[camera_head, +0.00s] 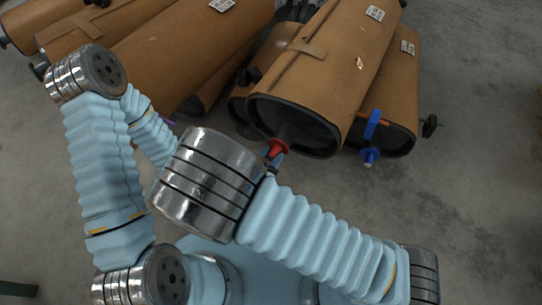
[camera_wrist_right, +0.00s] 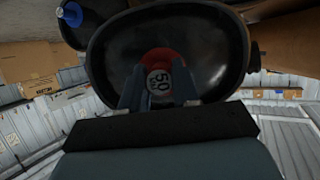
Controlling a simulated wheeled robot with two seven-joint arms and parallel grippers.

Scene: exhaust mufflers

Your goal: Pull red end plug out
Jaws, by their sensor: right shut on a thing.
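The red end plug (camera_head: 277,147) sits at the near end of a large brown-wrapped muffler (camera_head: 320,70). In the right wrist view the plug (camera_wrist_right: 163,55) is a red disc with a pale "50" mark, in front of the muffler's dark, glossy end face (camera_wrist_right: 215,60). My right gripper (camera_head: 272,159) is shut on the plug, with one finger on each side of it in the wrist view. The fingers cover part of the plug, and I cannot tell how deep it sits. My left gripper does not show; its forearm passes behind my right arm.
Other brown mufflers lie at the upper left (camera_head: 190,50) and right (camera_head: 392,95). A blue plug (camera_head: 370,156) sticks out at the right muffler's end, with a dark knob (camera_head: 430,125) beside it. Grey concrete floor (camera_head: 470,210) is clear at the right.

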